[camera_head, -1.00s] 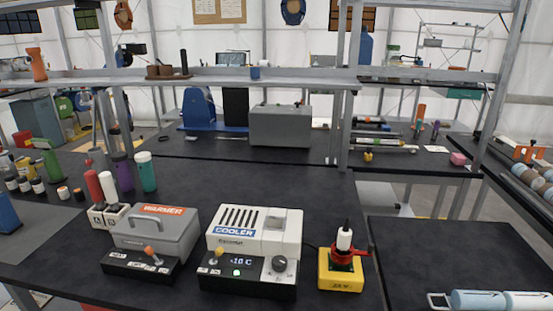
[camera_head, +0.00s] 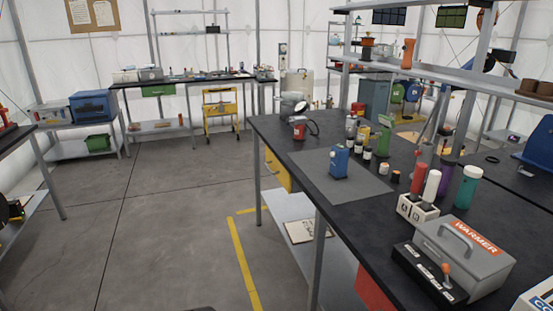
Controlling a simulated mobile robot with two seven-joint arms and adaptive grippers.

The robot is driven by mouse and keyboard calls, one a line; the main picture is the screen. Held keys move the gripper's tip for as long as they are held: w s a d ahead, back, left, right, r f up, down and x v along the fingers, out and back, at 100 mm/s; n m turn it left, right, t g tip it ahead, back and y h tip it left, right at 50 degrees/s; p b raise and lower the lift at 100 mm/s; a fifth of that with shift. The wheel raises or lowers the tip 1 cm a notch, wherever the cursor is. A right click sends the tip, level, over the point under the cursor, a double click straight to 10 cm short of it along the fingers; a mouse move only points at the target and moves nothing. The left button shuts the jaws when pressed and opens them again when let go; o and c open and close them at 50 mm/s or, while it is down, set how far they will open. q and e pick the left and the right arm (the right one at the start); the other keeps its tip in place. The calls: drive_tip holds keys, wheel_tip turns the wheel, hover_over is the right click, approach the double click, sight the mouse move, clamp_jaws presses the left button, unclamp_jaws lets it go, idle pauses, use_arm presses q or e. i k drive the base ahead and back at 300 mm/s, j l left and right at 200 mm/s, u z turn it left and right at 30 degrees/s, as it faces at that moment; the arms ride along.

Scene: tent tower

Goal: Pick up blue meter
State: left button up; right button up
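A small blue box-shaped device (camera_head: 339,162), which looks like the blue meter, stands upright on a grey mat (camera_head: 318,181) on the black workbench, right of the picture's middle. Its markings are too small to read. Nothing touches it from above. Neither of my grippers shows in the head view, so whether they are open or shut cannot be seen.
The bench (camera_head: 262,125) has its near left edge along the open floor. Several bottles stand behind the meter. A holder with a red and a white cylinder (camera_head: 432,186) and a grey warmer (camera_head: 465,255) stand nearer. The floor (camera_head: 130,215) at left is clear.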

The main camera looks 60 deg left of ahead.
sight(338, 165)
drive_tip(key=u, duration=1.55)
drive_tip(key=i+j+z, duration=0.15)
drive_tip(key=z, duration=0.3)
drive_tip(key=i+j+z, duration=0.15)
drive_tip(key=j+z, duration=0.15)
drive_tip(key=z, duration=0.15)
